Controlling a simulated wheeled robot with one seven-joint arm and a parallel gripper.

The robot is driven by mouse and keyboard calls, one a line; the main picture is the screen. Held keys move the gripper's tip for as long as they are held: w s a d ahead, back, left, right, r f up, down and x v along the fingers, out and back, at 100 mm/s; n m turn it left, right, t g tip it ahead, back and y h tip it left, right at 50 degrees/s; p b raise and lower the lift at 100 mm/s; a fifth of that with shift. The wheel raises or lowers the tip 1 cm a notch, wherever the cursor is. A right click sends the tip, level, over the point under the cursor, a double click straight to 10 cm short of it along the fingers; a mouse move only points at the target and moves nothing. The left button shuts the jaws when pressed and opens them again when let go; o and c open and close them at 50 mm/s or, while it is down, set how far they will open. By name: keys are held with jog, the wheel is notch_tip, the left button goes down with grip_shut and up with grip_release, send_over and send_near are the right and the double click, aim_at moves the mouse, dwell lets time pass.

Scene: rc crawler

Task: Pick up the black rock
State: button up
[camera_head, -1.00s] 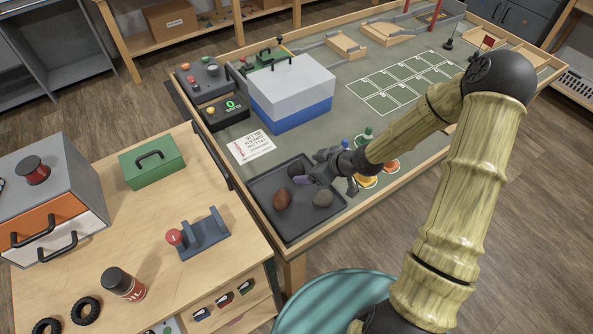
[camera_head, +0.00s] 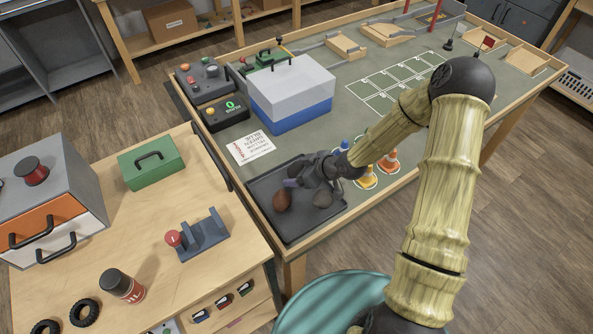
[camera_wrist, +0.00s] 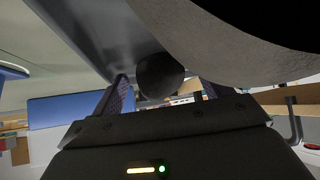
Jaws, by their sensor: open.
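A dark tray (camera_head: 290,232) lies at the near left corner of the green-topped table. In it are a reddish-brown rock (camera_head: 282,201) and a grey rock (camera_head: 322,198). My gripper (camera_head: 304,179) is over the tray, behind these two rocks. The black rock is hidden behind my gripper in the head view. In the wrist view a dark round rock (camera_wrist: 160,75), apparently the black one, shows between the two open fingers (camera_wrist: 163,92). I cannot tell whether they touch it. A large grey rock surface (camera_wrist: 245,28) fills the upper right, close to the camera.
Orange and yellow cones (camera_head: 388,160) stand right of the tray, under my arm. A white sheet (camera_head: 250,147) lies behind the tray. A blue-and-white box (camera_head: 291,95) stands farther back. The tray's raised rim and the wooden table edge border the near side.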

aim_at(300, 168)
jog(key=c, duration=1.2)
jog(key=shift+r, duration=0.1)
notch_tip(300, 168, up, 10)
jog(key=shift+f+p, duration=0.1)
jog(key=shift+p, duration=0.65)
